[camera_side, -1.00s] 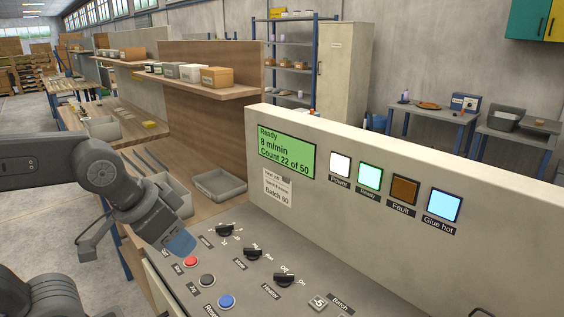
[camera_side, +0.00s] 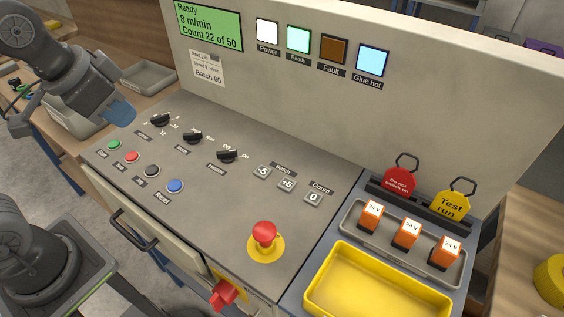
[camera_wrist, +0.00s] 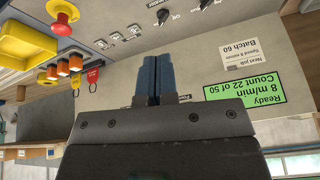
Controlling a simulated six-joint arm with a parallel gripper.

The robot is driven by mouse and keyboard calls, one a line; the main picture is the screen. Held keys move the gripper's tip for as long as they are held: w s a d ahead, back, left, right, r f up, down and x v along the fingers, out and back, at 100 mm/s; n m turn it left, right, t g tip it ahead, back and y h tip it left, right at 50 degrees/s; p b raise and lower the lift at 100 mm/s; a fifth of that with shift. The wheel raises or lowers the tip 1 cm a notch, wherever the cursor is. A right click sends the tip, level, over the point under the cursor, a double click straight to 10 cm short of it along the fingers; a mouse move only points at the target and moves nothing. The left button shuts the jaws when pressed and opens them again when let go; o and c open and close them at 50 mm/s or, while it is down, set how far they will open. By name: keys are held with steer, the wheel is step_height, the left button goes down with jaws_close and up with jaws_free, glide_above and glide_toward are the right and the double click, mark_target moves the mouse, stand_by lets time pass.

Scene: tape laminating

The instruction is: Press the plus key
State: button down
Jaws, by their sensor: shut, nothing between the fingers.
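In the wrist view my gripper (camera_wrist: 151,58) is shut and empty. The plus key also shows there, upside down and small (camera_wrist: 117,36). Nothing hides it in either view.
Several knobs (camera_side: 192,137) and coloured buttons (camera_side: 174,186) lie between my gripper and the keys. A red emergency stop (camera_side: 264,235) stands in front of the keys. The upright display wall (camera_side: 280,105) rises behind. A yellow tray (camera_side: 375,285) and orange blocks (camera_side: 407,233) are at right.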

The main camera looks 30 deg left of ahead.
steer(key=w+d+r+m+g, duration=0.1)
steer(key=w+d+m+g, duration=0.1)
steer(key=w+d+m, duration=0.3)
steer(key=m+g, duration=0.3)
steer(key=m, duration=0.8)
glide_above(287, 183)
step_height(287, 183, down, 8)
steer(key=shift+r, duration=0.15)
step_height(287, 183, down, 14)
